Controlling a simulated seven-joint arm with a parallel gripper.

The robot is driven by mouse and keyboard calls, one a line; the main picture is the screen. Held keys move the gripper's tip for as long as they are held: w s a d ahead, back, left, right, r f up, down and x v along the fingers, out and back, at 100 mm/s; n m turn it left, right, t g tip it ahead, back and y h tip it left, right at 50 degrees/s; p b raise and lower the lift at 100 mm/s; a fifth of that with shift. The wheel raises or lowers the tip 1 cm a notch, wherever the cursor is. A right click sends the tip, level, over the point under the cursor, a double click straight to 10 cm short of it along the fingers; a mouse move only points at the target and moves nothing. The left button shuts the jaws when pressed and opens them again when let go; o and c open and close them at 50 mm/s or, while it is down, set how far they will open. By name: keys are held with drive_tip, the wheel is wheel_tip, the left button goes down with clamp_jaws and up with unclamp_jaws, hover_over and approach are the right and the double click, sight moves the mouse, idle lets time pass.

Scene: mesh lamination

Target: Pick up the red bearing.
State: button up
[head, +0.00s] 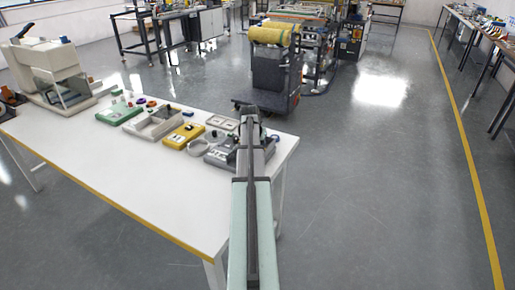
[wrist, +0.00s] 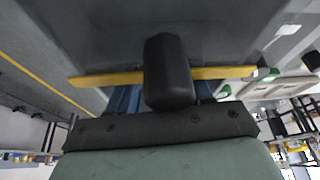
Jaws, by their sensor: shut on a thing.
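My gripper (head: 251,112) is at the far end of my arm, over the right end of the white table (head: 120,180). It also shows in the wrist view as a dark block (wrist: 168,70). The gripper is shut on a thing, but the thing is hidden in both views.
A green tray (head: 118,112), a yellow tray (head: 183,136) and a grey tray (head: 222,157) stand along the table's back. A large white machine (head: 55,68) stands at the left end. A black stand with a yellow roll (head: 273,34) is beyond the table. The front tabletop is clear.

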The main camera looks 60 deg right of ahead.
drive_tip(key=shift+c, duration=1.1)
drive_tip(key=shift+r, duration=0.1)
